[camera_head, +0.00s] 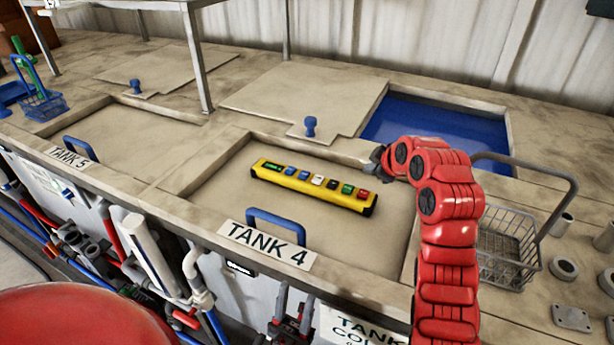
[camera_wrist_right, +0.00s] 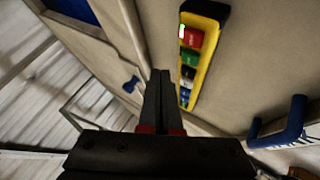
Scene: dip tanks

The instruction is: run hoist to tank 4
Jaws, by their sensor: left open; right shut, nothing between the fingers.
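A yellow push-button pendant (camera_head: 312,186) with a row of coloured buttons lies on the tank 4 lid (camera_head: 215,190). It also shows in the right wrist view (camera_wrist_right: 207,62), with red, green, black, white and blue buttons. A TANK 4 sign (camera_head: 268,245) stands at the front edge by a blue handle (camera_head: 276,222). My right gripper (camera_head: 378,158) is shut and empty, above the lid near the pendant's right part; its fingertips (camera_wrist_right: 160,75) point past the pendant's side. The hoist is not recognisable.
An open tank with blue liquid (camera_head: 435,122) is behind my right arm. A wire basket (camera_head: 508,240) stands at the right, a blue basket (camera_head: 40,103) at the far left. A TANK 5 sign (camera_head: 68,156) and pipes line the front. A metal frame leg (camera_head: 197,60) rises behind.

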